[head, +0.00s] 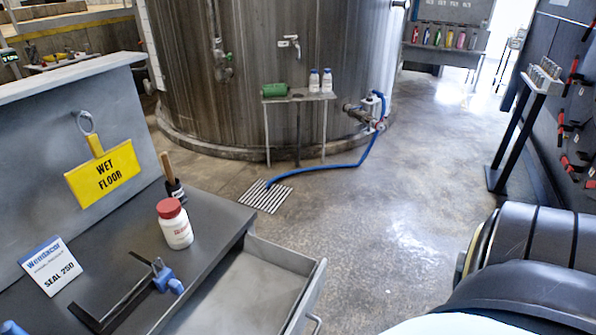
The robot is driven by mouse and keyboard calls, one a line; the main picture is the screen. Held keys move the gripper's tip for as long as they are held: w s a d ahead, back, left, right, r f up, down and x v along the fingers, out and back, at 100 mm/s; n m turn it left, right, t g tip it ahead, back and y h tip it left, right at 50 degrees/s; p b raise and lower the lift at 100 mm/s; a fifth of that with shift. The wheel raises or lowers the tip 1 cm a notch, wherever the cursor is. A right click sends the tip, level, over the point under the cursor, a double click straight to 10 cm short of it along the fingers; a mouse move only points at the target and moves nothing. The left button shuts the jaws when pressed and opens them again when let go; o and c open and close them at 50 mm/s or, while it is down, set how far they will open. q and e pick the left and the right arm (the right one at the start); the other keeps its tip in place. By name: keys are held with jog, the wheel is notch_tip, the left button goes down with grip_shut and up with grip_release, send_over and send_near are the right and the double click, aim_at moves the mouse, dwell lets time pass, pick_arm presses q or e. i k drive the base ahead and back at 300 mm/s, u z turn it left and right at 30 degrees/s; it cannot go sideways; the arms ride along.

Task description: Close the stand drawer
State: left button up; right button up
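The stand (215,225) is a dark grey bench at the lower left. Its drawer (306,297) is pulled out toward the right, and its grey inside looks empty in the part that shows. A bar handle (315,322) on the drawer's front is partly cut off by the bottom edge of the picture. Neither of my grippers is in view. Dark rounded links of my own arm fill the lower right corner, apart from the drawer in the picture.
On the stand are a red-capped white bottle (175,225), a clamp (135,290), a sign card (51,266) and a dark holder (175,190). A large tank (290,60), small table (300,97) and blue hose (325,167) stand behind. Open floor (400,210) lies right of the drawer.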

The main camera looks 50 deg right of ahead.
aim_at(260, 287)
jog(key=u, duration=0.15)
jog(key=k, duration=0.65)
jog(key=z, duration=1.05)
jog(key=i, duration=0.5)
jog(key=z, duration=0.05)
